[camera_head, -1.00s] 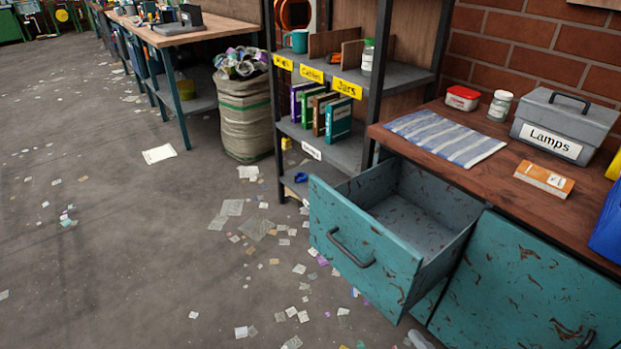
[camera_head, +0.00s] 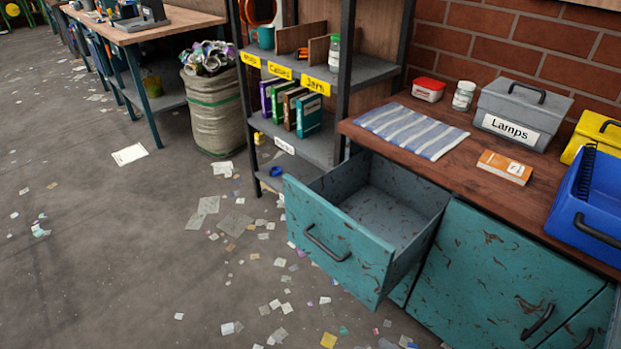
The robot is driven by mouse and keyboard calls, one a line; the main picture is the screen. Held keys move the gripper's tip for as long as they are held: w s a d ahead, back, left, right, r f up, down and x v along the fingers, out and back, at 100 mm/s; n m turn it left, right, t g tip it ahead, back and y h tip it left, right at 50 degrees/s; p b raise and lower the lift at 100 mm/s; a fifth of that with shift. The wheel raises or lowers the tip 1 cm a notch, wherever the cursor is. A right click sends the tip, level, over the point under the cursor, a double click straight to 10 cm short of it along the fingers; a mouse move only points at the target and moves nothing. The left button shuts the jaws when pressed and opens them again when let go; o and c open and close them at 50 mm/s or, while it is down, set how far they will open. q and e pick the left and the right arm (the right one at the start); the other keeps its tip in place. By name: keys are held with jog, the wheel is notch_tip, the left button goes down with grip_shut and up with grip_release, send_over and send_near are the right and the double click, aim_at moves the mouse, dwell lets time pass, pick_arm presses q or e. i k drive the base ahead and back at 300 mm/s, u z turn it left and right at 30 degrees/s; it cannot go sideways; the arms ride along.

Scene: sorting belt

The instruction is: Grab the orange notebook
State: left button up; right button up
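The orange notebook (camera_head: 504,167) lies flat on the wooden worktop (camera_head: 471,187), in front of the grey box labelled "Lamps" and to the right of the striped cloth. It is small, orange on top with a pale patch and a pale side edge. Nothing covers it. Neither of my grippers shows in the head view.
A teal drawer (camera_head: 338,247) stands open and empty below the worktop. On the worktop are a striped cloth (camera_head: 411,130), a grey "Lamps" box (camera_head: 521,113) and a blue bin (camera_head: 585,210). A shelf (camera_head: 309,145) with books stands left. The floor at left is open, with scattered paper.

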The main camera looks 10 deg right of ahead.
aim_at(508, 169)
jog(key=z, duration=2.3)
jog(key=i, duration=0.65)
jog(key=u, duration=1.65)
